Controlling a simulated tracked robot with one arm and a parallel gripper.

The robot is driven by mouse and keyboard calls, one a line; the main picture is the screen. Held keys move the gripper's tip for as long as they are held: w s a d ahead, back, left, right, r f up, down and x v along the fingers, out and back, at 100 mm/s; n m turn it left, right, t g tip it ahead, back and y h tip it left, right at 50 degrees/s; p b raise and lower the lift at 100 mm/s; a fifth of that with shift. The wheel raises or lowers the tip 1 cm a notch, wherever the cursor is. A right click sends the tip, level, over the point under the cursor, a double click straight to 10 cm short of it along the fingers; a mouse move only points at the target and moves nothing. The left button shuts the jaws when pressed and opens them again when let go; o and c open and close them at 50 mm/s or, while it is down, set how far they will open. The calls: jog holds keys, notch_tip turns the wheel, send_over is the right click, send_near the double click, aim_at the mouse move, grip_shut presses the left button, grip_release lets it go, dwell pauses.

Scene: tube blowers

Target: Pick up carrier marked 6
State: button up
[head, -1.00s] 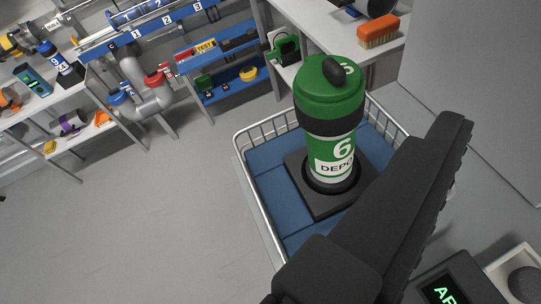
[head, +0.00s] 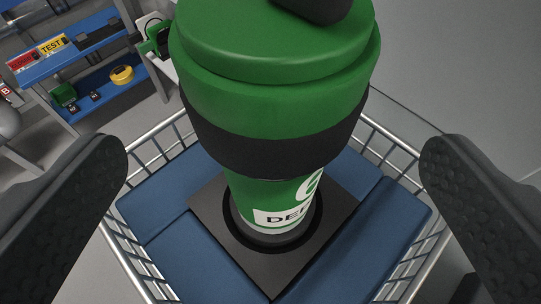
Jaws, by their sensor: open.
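The green carrier (head: 270,110) marked 6, with a black band and a white label, stands upright in a round black holder (head: 240,243) in the middle of the head view. The top of its lid is cut off by the picture's upper edge, and the 6 is partly hidden under the band. My gripper (head: 272,165) is open, with one dark finger at the left and one at the right. The carrier is between them in the picture, with a wide gap on each side. Neither finger touches it.
A blue shelf rack (head: 100,50) with a yellow item (head: 121,75) stands at the back left. A plain grey surface fills the right.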

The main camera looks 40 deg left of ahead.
jog(key=shift+r+b+x, duration=0.1)
jog(key=shift+b+x, duration=0.2)
jog(key=shift+x, duration=1.45)
jog(key=shift+r+b+x, duration=0.15)
jog(key=shift+b+x, duration=0.1)
jog(key=shift+x, duration=1.5)
jog(key=shift+w, duration=0.1)
jog(key=shift+f, duration=0.15)
jog(key=c, duration=1.6)
jog(key=shift+o, duration=0.2)
